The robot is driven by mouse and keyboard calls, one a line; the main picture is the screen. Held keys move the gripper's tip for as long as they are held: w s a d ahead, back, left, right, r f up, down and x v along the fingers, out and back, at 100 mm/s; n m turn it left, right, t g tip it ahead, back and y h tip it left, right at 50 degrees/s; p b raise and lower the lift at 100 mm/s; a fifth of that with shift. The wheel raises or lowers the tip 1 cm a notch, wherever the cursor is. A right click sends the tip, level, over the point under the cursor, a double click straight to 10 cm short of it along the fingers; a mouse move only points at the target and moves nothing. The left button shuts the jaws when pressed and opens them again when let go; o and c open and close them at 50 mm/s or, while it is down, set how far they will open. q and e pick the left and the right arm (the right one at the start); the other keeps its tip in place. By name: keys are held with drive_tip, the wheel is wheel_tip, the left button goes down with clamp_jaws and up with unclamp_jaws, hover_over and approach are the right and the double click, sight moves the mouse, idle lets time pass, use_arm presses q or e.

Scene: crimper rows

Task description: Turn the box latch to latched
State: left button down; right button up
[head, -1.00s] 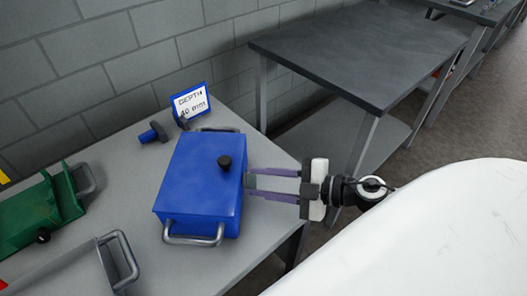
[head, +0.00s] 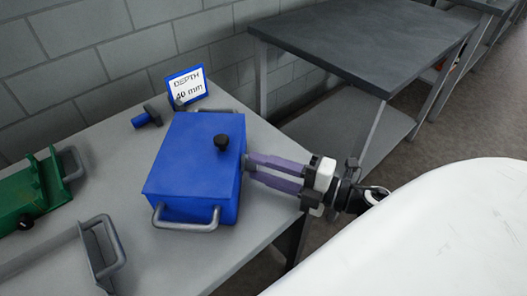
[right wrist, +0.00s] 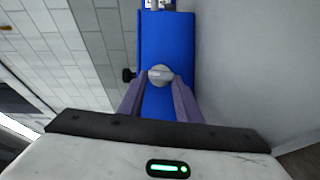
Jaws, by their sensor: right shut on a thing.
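A closed blue box (head: 190,165) stands near the right edge of the grey table, with a black knob (head: 221,142) on its lid. In the right wrist view, the box (right wrist: 165,35) fills the middle and a round pale grey latch (right wrist: 160,75) sits on its side face. My right gripper (head: 249,168) reaches the box's right side from the right. Its purple fingers are shut on the latch, one on either side of it. The latch is hidden in the head view, and its marking is too small to read. My left gripper is not in view.
A blue-framed sign (head: 187,88) reading "DEPTH 40 mm" and a small blue-and-black part (head: 147,117) are behind the box. A green box (head: 32,195) and a metal handle (head: 103,250) lie to the left. A dark table (head: 365,55) stands behind.

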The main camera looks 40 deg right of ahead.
idle(0.4)
drive_tip(key=o, duration=1)
drive_tip(key=shift+o, duration=0.2)
drive_tip(key=shift+s+d, duration=0.1)
drive_tip(key=b+v, duration=0.1)
drive_tip(key=v, duration=0.8)
drive_tip(key=shift+s+d, duration=0.1)
drive_tip(key=shift+s, duration=0.05)
drive_tip(key=shift+s+d, duration=0.15)
drive_tip(key=shift+s, duration=0.15)
